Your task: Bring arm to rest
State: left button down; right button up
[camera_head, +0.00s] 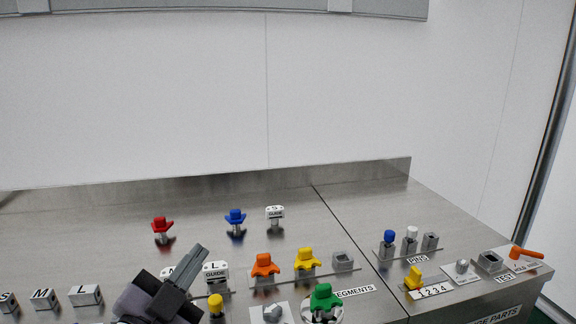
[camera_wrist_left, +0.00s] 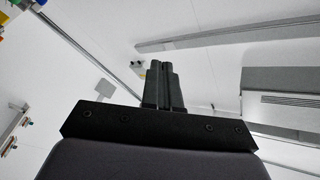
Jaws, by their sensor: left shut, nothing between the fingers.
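My left gripper (camera_head: 198,256) comes in from the bottom left in the head view. Its dark fingers point up and to the right, over the front of the steel worktop (camera_head: 330,215). In the left wrist view the two fingers of the gripper (camera_wrist_left: 160,66) are pressed together with nothing between them. The wrist camera faces the walls and room edges, with no part near the fingertips. The gripper hides part of a white guide block (camera_head: 172,273) behind it. My right gripper does not show in either view.
Red (camera_head: 162,228) and blue (camera_head: 235,220) parts and a white guide (camera_head: 275,214) stand at the back. Orange (camera_head: 264,265), yellow (camera_head: 306,260) and green (camera_head: 324,298) parts stand in front. Pins (camera_head: 390,238) and an orange-handled tool (camera_head: 526,253) are at right. The back left worktop is clear.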

pick_arm(q)
jog(key=s+a+f+n+g+y, duration=0.1)
jog(key=a+f+n+g+y, duration=0.1)
jog(key=f, duration=0.3)
jog(key=s+a+f+n+g+y, duration=0.2)
jog(key=f+n, duration=0.1)
jog(key=f, duration=0.3)
jog(key=s+a+f+n+g+y, duration=0.1)
jog(key=s+a+f+n+g, duration=0.15)
jog(key=s+f+g, duration=0.5)
jog(key=s+a+f+n+g+y, duration=0.1)
jog(key=s+a+f+n+g, duration=0.2)
jog(key=s+f, duration=0.8)
jog(key=w+d+f+m+t+h+p, duration=0.1)
jog(key=w+d+f+t+h, duration=0.1)
jog(key=w+d+f+t, duration=0.1)
jog(key=shift+w+f+t, duration=0.6)
jog(key=shift+f+t, duration=0.55)
jog(key=shift+f, duration=0.7)
jog(key=shift+m, duration=0.25)
